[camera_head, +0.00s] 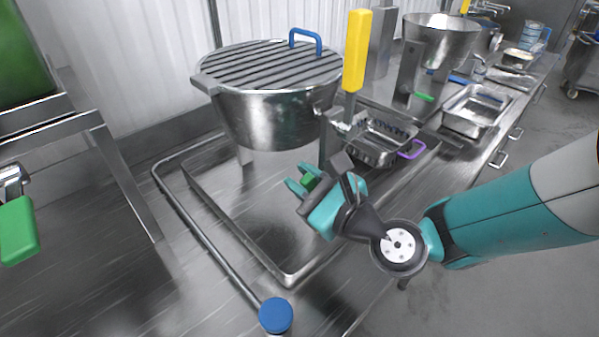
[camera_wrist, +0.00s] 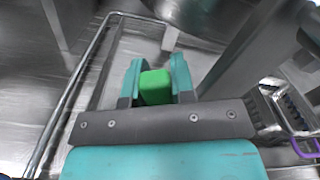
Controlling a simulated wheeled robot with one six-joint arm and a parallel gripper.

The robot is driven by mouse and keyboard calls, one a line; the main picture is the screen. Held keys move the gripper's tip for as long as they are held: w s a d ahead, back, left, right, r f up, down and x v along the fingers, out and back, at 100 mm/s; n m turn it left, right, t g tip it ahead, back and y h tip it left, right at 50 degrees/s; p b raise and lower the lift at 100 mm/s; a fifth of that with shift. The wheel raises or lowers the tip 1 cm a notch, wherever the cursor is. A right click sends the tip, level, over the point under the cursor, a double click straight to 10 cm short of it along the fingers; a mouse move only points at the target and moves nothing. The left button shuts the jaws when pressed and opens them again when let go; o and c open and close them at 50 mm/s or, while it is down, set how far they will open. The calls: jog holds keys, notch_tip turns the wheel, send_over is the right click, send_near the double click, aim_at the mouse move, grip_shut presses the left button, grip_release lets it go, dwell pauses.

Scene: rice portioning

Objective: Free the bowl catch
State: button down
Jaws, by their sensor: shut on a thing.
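A large steel bowl (camera_head: 270,115) with a ridged lid (camera_head: 268,68) and a blue handle stands on legs over a shallow steel tray (camera_head: 205,205). My gripper (camera_head: 302,184) is low in front of the bowl, to its lower right. Its teal fingers are shut on a small green block, seen between them in the wrist view (camera_wrist: 155,87). The block looks like the grip of the bowl catch; its link to the bowl cannot be made out. In the head view, my fingers hide part of it.
A yellow-handled lever (camera_head: 357,50) rises right of the bowl, beside a purple-handled basket (camera_head: 372,148). A blue knob (camera_head: 276,315) tops the tray rail's near end. A green handle (camera_head: 17,230) is at far left. Steel pans (camera_head: 476,108) stand further back.

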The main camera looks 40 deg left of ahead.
jog(key=shift+w+r+m, duration=0.1)
jog(key=shift+w+m, duration=0.05)
jog(key=shift+m, duration=0.15)
jog(key=c, duration=1)
grip_release()
jog(key=shift+o, duration=0.2)
